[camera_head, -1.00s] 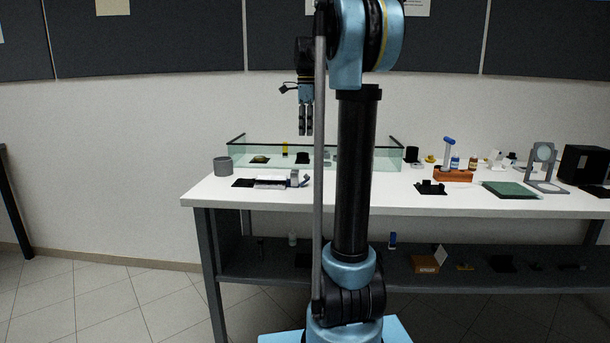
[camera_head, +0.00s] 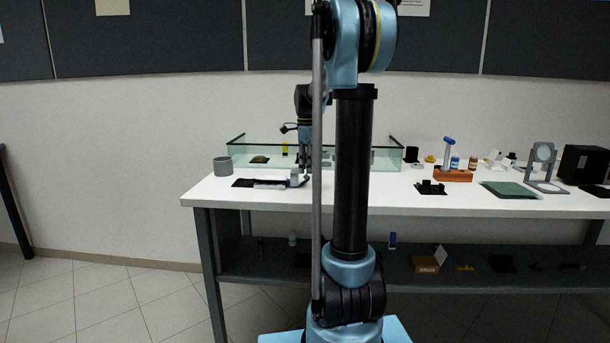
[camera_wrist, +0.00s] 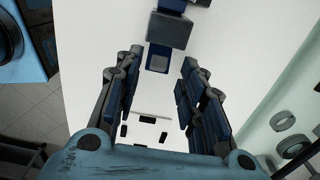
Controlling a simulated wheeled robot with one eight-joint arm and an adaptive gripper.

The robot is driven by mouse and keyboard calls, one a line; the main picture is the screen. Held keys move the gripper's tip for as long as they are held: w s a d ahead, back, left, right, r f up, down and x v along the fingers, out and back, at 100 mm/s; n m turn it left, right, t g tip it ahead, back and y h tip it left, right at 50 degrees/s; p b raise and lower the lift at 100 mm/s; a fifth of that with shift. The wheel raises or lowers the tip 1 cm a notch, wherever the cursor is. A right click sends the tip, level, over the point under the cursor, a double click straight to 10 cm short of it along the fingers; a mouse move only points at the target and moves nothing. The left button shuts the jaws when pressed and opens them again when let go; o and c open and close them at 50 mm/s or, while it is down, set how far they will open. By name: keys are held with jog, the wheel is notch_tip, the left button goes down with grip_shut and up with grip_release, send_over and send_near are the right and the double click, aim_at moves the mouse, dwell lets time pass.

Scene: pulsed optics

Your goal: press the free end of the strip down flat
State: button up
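My gripper (camera_head: 304,168) points down close above the left part of the white bench, beside a small light-grey block (camera_head: 295,177). In the wrist view its fingers (camera_wrist: 158,78) stand apart with nothing held between them. A dark blue-grey block with a blue tab (camera_wrist: 158,62) lies just beyond the fingertips. A pale flat piece (camera_head: 268,185) lies by a dark mat (camera_head: 244,183), left of the gripper; I cannot tell whether it is the strip. The strip's free end cannot be made out.
A clear glass-walled tray (camera_head: 387,158) stands behind the gripper, close to it. A grey cup (camera_head: 222,167) stands at the left. An orange stand (camera_head: 453,175), a green mat (camera_head: 508,189) and other items are on the right. Bare white bench top (camera_head: 390,200) lies in front.

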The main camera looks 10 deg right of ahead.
jog(key=shift+f, duration=1.55)
jog(key=c, duration=0.8)
jog(key=shift+s+d+f+t+y, duration=0.15)
jog(key=shift+d+y, duration=0.15)
jog(key=shift+y, duration=0.3)
jog(key=shift+d+f+t+y, duration=0.15)
jog(key=shift+d+y, duration=0.15)
jog(key=shift+y, duration=0.3)
jog(key=shift+c, duration=0.2)
jog(key=shift+s+d+f+t+y, duration=0.1)
jog(key=shift+d+f+t+y, duration=0.15)
jog(key=shift+y, duration=0.5)
jog(key=shift+s+d+f+t+y, duration=0.15)
jog(key=shift+d+f+y, duration=0.2)
jog(key=shift+y, duration=0.4)
jog(key=shift+w, duration=0.1)
jog(key=o, duration=0.8)
jog(key=shift+o, duration=0.2)
